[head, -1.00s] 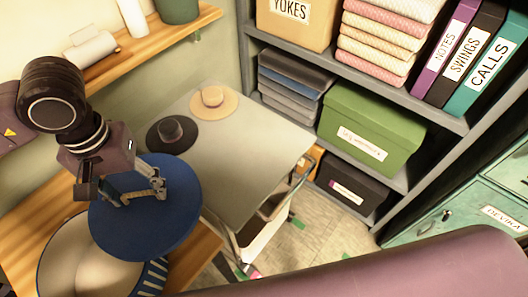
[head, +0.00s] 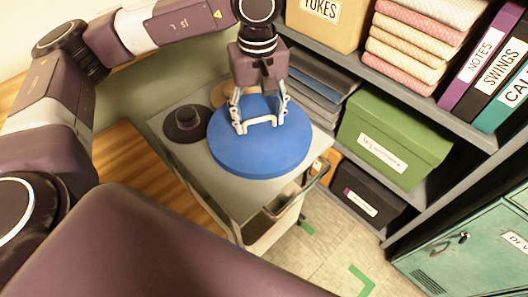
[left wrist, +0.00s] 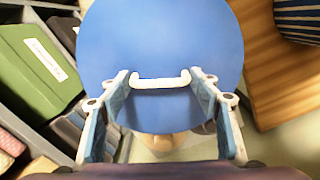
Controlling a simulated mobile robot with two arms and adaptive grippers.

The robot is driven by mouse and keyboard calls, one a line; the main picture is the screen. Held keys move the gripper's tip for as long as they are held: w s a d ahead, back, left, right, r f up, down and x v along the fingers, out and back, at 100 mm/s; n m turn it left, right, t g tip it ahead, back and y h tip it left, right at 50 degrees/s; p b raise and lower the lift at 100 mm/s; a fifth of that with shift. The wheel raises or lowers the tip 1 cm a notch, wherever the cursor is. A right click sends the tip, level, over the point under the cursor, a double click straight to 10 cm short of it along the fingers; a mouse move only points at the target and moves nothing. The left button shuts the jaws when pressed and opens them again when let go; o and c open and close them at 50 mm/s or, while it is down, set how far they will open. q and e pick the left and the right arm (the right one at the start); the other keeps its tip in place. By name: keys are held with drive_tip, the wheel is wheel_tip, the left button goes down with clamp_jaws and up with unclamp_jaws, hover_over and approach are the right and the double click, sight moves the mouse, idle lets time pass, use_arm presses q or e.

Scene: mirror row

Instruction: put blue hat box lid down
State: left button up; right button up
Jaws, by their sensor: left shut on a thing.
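The blue hat box lid (head: 262,156) is a round disc with a white handle, over the grey trolley top (head: 203,165). It also shows in the left wrist view (left wrist: 160,40). My left gripper (head: 260,123) points down over the lid, shut on its handle; the fingers stand at both ends of the handle in the left wrist view (left wrist: 160,83). I cannot tell whether the lid touches the trolley. A striped blue box (left wrist: 300,20) shows at the upper right of the left wrist view. My right gripper is not in view.
A black hat (head: 186,123) lies on the trolley left of the lid; a tan hat (head: 221,94) is partly hidden behind it. Shelves with a green box (head: 395,138) and a black box (head: 366,196) stand to the right. A wooden surface (head: 132,165) is at the left.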

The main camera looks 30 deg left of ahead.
sight(258, 103)
use_arm(q)
drive_tip(key=w+a+n, duration=0.1)
drive_tip(key=w+n, duration=0.1)
drive_tip(key=n, duration=0.1)
drive_tip(key=w+a+r+n+b, duration=0.1)
drive_tip(key=w+n, duration=0.1)
drive_tip(key=n, duration=0.2)
drive_tip(key=w+a+n+b, duration=0.1)
drive_tip(key=w+n, duration=0.1)
drive_tip(key=n, duration=0.1)
drive_tip(key=shift+r, duration=0.2)
drive_tip(key=n, duration=0.1)
drive_tip(key=n+b, duration=0.1)
drive_tip(key=n, duration=0.1)
drive_tip(key=shift+w+a+r, duration=0.2)
drive_tip(key=shift+w+a, duration=0.2)
drive_tip(key=shift+w+a+n, duration=0.15)
drive_tip(key=shift+w+n, duration=0.05)
drive_tip(key=shift+n, duration=0.4)
wheel_tip(258, 103, down, 16)
drive_tip(key=shift+r+p, duration=0.25)
drive_tip(key=shift+p, duration=0.65)
wheel_tip(258, 103, down, 4)
drive_tip(key=shift+p, duration=0.45)
drive_tip(key=shift+f, duration=0.3)
drive_tip(key=o, duration=1.2)
